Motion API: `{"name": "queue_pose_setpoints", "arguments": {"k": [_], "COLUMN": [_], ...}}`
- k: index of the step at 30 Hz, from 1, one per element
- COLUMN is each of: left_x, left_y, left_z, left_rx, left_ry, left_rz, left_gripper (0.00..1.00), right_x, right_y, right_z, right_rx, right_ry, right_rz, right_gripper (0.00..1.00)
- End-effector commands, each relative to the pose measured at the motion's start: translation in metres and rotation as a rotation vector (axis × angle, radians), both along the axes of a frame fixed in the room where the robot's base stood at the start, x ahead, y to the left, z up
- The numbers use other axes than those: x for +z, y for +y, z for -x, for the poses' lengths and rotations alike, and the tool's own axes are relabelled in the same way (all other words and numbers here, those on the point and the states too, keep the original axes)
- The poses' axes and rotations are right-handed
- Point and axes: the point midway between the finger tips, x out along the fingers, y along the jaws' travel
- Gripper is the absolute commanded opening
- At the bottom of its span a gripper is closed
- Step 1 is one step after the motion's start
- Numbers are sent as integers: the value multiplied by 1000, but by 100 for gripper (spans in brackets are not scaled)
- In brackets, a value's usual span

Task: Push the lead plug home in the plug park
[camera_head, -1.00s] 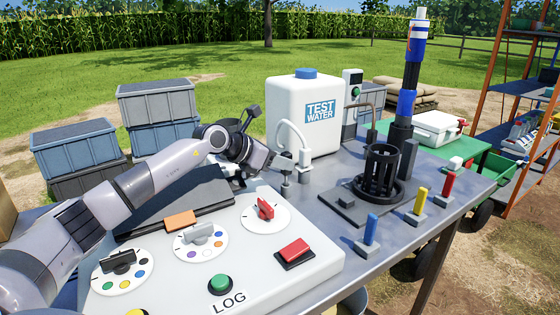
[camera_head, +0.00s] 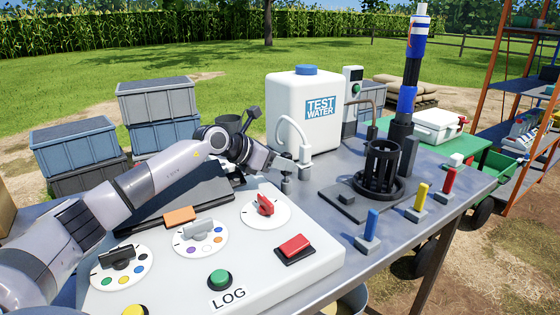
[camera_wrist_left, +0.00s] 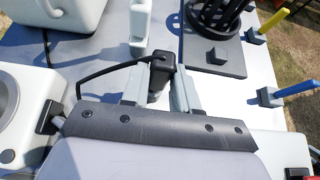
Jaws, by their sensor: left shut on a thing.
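My left gripper (camera_head: 284,162) reaches in over the back right of the white control panel. In the left wrist view its two grey fingers (camera_wrist_left: 161,88) are shut on the lead plug (camera_wrist_left: 162,64), a black block with a black cable curving off to the left. In the head view the plug is too small and covered to tell clearly. A small grey post (camera_head: 286,186) stands on the bench just below the fingertips. I cannot tell for certain whether it is the plug park, nor how deep the plug sits. My right gripper is not in view.
The white test-water jug (camera_head: 305,115) with its curved white tube (camera_head: 283,122) stands close behind the gripper. A black slotted holder (camera_head: 382,170) on a dark plate is to the right. Blue (camera_head: 371,226), yellow (camera_head: 421,196) and red (camera_head: 450,181) pegs line the bench's right part.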

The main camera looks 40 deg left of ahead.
Motion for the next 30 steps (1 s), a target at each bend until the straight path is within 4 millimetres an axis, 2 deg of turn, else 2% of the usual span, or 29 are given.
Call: {"name": "queue_pose_setpoints", "arguments": {"k": [17, 18, 20, 30], "left_x": [-15, -14, -14, -14], "left_y": [0, 0, 0, 0], "left_z": [0, 0, 0, 0], "left_rx": [0, 0, 0, 0], "left_ry": [0, -1, 0, 0], "left_rz": [0, 0, 0, 0], "left_gripper": [0, 39, 58, 59], "right_x": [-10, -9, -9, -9], "right_y": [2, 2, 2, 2], "right_z": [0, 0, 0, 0], "right_rx": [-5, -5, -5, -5], "right_ry": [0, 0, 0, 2], "right_rz": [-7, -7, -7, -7], "right_gripper": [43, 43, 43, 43]}}
